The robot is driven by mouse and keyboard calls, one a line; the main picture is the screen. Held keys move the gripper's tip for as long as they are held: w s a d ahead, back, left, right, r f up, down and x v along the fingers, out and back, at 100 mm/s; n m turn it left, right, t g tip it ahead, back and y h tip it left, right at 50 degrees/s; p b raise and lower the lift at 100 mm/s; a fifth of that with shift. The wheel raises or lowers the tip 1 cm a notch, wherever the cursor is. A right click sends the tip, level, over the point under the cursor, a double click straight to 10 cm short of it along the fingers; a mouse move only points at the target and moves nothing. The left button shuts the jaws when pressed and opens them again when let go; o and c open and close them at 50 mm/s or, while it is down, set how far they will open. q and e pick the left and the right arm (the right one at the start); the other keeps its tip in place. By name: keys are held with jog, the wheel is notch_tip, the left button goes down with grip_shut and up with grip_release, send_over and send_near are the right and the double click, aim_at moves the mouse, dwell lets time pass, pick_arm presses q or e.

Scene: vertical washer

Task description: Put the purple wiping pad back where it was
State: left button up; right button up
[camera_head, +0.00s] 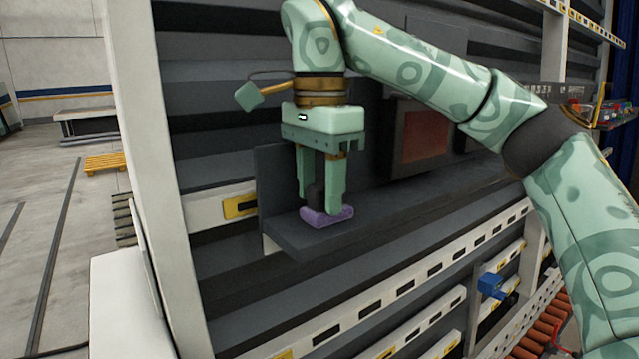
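The purple wiping pad (327,217) is at the left end of a dark grey shelf (400,211), with its purple face down. A dark handle (316,194) rises from it. My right gripper (322,205) points straight down over the pad, with one finger on each side of the dark handle. The fingers look closed around the handle, and the pad is at the shelf surface; whether it bears on the shelf or hovers just above cannot be told. My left gripper is not in view.
A dark box with a reddish panel (421,135) stands behind the shelf to the right. A white upright post (150,170) is to the left. A blue object (490,285) sits on a lower rail. Open floor lies far left.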

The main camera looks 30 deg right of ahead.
aim_at(319, 185)
jog(key=shift+r, duration=0.1)
notch_tip(319, 185, up, 12)
dwell(0.5)
jog(key=shift+f, duration=0.2)
